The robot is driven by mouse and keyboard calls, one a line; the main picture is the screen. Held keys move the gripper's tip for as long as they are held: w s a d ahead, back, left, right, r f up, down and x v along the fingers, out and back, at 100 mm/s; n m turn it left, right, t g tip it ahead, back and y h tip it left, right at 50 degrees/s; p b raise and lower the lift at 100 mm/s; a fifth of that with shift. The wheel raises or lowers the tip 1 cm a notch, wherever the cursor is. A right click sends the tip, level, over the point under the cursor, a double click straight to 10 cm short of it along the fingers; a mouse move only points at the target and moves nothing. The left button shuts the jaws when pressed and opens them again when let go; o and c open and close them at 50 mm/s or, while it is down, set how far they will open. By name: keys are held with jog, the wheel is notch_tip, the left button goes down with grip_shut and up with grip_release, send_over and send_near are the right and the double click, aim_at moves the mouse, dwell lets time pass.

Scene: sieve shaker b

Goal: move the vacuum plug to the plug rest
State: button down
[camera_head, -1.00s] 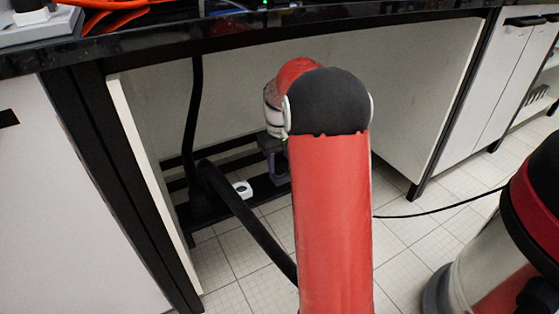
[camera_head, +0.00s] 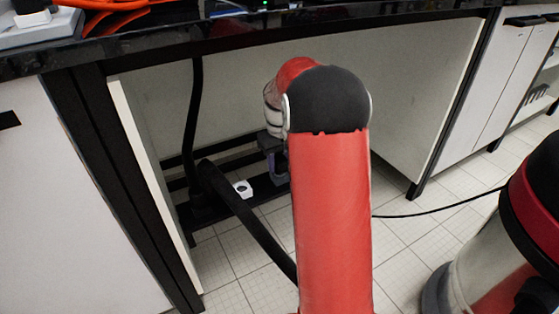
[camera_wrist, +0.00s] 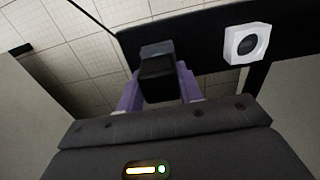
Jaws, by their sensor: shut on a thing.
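My gripper (camera_wrist: 159,76) has purple fingers shut on a dark block, the vacuum plug (camera_wrist: 158,82), in the wrist view. A grey piece (camera_wrist: 156,48) shows just beyond the plug; I cannot tell whether it is part of it. A white square block with a round dark hole (camera_wrist: 246,45) sits on the black bar to the right, apart from the plug. It also shows in the head view (camera_head: 243,189), left of my gripper (camera_head: 277,165). I cannot tell whether this block is the plug rest. My arm hides part of the gripper in the head view.
The gripper is low under the bench, above the black floor-level bars (camera_head: 226,160). A thick black hose (camera_head: 250,225) runs in front on the left. A side panel (camera_head: 150,170) bounds the left. The vacuum (camera_head: 500,260) stands at right, with its thin cord (camera_head: 430,213) across the floor.

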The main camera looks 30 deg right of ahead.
aim_at(280, 159)
jog(key=shift+f, duration=0.5)
jog(key=c, duration=0.9)
grip_release()
jog(key=shift+o, duration=0.2)
notch_tip(280, 159, up, 8)
jog(key=shift+f+p, duration=0.1)
jog(key=shift+p, duration=0.45)
jog(key=shift+s, duration=0.1)
